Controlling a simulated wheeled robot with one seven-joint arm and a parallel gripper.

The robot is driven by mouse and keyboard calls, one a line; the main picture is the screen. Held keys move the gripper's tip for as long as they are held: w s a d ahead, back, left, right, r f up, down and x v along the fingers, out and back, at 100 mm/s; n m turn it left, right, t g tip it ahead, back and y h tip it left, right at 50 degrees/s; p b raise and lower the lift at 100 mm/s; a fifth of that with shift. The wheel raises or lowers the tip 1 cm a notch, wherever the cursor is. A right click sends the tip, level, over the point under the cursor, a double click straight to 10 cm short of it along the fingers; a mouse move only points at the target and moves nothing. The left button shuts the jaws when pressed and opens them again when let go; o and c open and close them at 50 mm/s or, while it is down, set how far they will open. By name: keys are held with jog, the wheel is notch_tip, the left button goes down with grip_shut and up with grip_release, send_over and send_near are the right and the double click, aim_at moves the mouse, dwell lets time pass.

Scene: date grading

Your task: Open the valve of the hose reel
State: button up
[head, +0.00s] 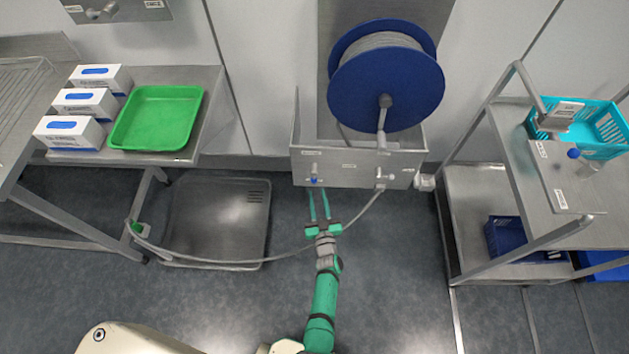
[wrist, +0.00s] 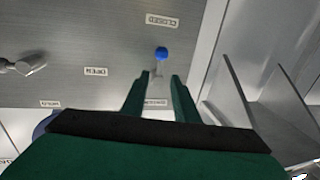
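The hose reel (head: 385,75) is a large blue drum with grey hose, mounted on the wall above a steel box (head: 350,160). The valve handle (head: 314,180) has a blue knob and sits at the left of the box's front. In the wrist view the blue knob (wrist: 162,54) is nearest a label reading CLOSED (wrist: 162,20); a label reading OPEN (wrist: 96,71) is to its left. My gripper (head: 318,192) is open, its fingers pointing at the box. In the wrist view the knob appears just beyond and between the fingertips (wrist: 160,78); contact cannot be told.
A grey hose (head: 250,261) runs from a fitting (head: 381,182) on the box across the floor to the left table. A steel floor tray (head: 218,218) lies left, a shelved trolley (head: 535,220) stands right. A green tray (head: 157,117) and boxes (head: 69,133) are on the table.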

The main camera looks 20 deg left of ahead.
aim_at(314, 178)
jog(key=shift+x, duration=3.75)
jog(key=shift+c, duration=0.3)
grip_shut()
